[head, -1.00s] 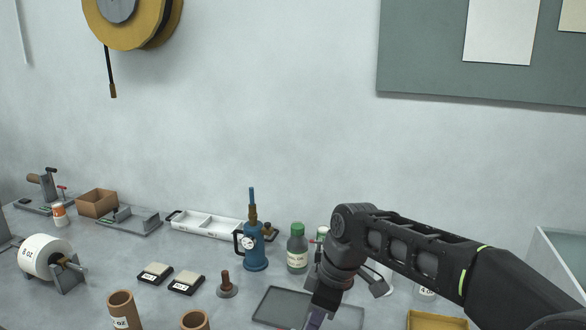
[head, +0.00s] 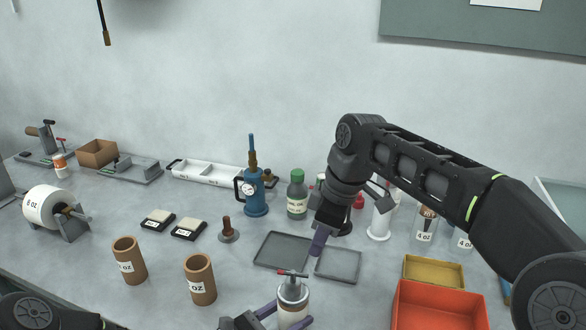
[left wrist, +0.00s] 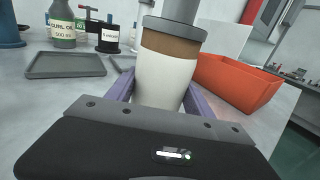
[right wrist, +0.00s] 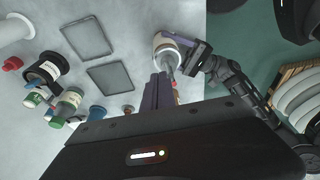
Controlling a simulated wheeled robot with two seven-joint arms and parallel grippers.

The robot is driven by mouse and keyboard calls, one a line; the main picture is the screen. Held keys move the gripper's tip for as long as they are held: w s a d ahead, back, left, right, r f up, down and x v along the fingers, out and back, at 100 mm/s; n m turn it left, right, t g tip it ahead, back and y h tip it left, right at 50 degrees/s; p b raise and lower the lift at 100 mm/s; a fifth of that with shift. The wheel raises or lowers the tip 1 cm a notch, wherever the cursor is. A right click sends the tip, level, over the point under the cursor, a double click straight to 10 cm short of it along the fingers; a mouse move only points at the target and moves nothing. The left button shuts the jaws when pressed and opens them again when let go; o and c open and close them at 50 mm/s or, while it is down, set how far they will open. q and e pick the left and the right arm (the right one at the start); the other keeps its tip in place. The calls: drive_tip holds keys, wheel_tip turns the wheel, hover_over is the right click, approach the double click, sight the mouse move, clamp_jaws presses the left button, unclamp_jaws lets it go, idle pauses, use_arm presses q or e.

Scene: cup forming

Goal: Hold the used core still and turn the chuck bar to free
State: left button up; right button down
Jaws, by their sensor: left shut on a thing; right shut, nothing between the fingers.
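The used core (head: 293,313) stands upright in the head view at the bottom centre, a pale band around its body. In the left wrist view the core (left wrist: 160,80) has a white band, a brown upper part and a grey chuck (left wrist: 175,28) on top. My left gripper (head: 282,318) is shut around the core, purple fingers on either side. The chuck bar (head: 291,272) lies across the top, with red ends. My right gripper (head: 318,243) is shut and empty, behind and above the core, apart from the bar in the head view. The left gripper's lower parts are cut off.
Two grey trays (head: 283,238) (head: 338,252) lie behind the core. An orange bin (head: 440,300) and a yellow bin (head: 433,270) stand to the right. Two brown cores (head: 129,262) (head: 200,280) stand to the left. A blue torch (head: 254,190) and bottles are at the back.

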sight(293, 276)
drive_tip(key=shift+r, duration=0.3)
drive_tip(key=s, duration=0.2)
drive_tip(key=s+r, duration=0.1)
drive_tip(key=shift+s+a, duration=0.3)
drive_tip(key=shift+a, duration=0.1)
drive_tip(key=d+x, duration=0.1)
drive_tip(key=x, duration=0.5)
drive_tip(key=shift+s+d+f, duration=0.15)
drive_tip(key=shift+s+f, duration=0.05)
drive_tip(key=shift+f, duration=0.4)
drive_tip(key=shift+w+a, duration=0.4)
drive_tip(key=shift+a, duration=0.05)
idle(0.8)
drive_tip(key=shift+w+d, duration=0.25)
drive_tip(key=shift+w, duration=0.05)
idle(0.4)
